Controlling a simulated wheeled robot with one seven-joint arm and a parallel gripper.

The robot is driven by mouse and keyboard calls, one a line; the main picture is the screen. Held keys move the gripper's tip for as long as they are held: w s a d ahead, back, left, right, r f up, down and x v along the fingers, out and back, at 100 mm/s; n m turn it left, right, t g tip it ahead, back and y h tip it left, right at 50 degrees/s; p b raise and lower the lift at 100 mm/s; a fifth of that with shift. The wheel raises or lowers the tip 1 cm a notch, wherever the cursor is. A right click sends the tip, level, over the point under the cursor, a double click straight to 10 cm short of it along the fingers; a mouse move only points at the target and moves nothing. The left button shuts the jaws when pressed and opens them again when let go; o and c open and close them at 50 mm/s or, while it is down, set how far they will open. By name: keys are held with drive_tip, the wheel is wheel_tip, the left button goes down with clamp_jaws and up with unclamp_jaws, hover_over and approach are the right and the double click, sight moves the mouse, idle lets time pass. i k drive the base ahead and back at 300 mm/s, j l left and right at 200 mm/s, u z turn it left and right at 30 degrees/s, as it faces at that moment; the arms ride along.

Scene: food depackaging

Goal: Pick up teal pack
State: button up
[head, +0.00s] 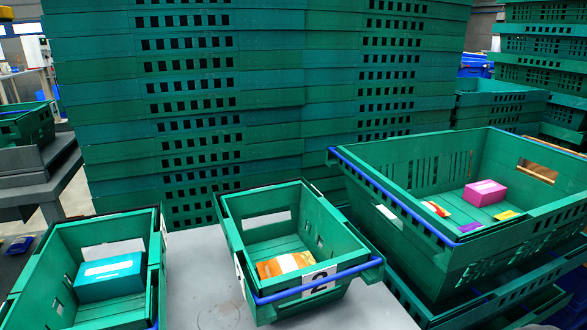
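The teal pack (110,277) is a small box with a pale label stripe. It lies in the left green crate (62,305), near the crate's right side, with its top and front faces showing. Nothing covers it. My gripper is not in view.
A middle green crate (336,256) with a blue handle and a "2" label holds an orange pack (273,268). A larger crate (452,262) at right holds a magenta box (485,192) and several small flat packs. Tall crate stacks (270,75) stand close behind. Grey table surface (207,290) shows between the two smaller crates.

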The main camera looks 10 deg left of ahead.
sight(116, 276)
drive_tip(key=k+u, duration=0.35)
drive_tip(key=k+j+u, duration=0.1)
drive_tip(key=u, duration=0.2)
drive_tip(key=i+j+u, duration=0.1)
drive_tip(key=j+u, duration=0.15)
drive_tip(key=u, duration=0.2)
drive_tip(key=i+j+u, duration=0.15)
drive_tip(key=u, duration=0.3)
drive_tip(key=i+j, duration=0.1)
drive_tip(key=j, duration=0.35)
drive_tip(key=j+z, duration=0.45)
drive_tip(key=j, duration=0.15)
drive_tip(key=j+z, duration=0.45)
drive_tip(key=j, duration=0.2)
